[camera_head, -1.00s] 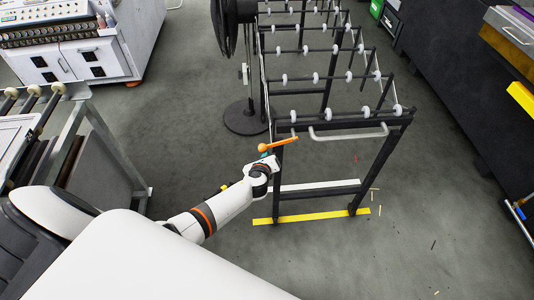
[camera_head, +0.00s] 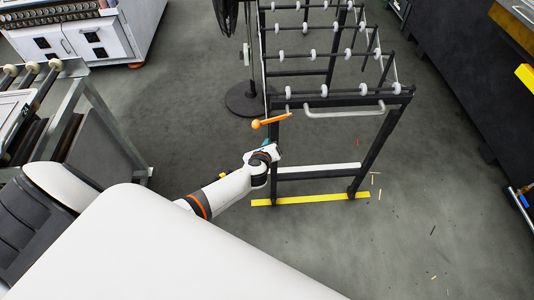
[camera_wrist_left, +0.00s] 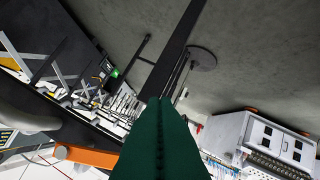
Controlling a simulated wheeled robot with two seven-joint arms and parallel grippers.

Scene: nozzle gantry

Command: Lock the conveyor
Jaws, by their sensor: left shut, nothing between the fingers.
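The conveyor (camera_head: 345,101) is a dark frame with rows of white rollers, standing right of centre in the head view. An orange lever (camera_head: 272,120) with a rounded left end sits at its near left corner and slants slightly up to the right. My left gripper (camera_head: 266,143) is just below the lever in the head view, apart from it, by the conveyor's left leg. Its green fingers (camera_wrist_left: 160,112) are shut with nothing between them in the left wrist view. An orange bar (camera_wrist_left: 88,157), seemingly the lever, shows left of the fingers there. My right gripper is out of view.
A yellow floor bar (camera_head: 310,199) lies under the conveyor's near legs. A fan base (camera_head: 244,103) stands left of the conveyor. A roller table (camera_head: 105,115) is at left, a white cabinet (camera_head: 85,45) behind it. The floor between is clear.

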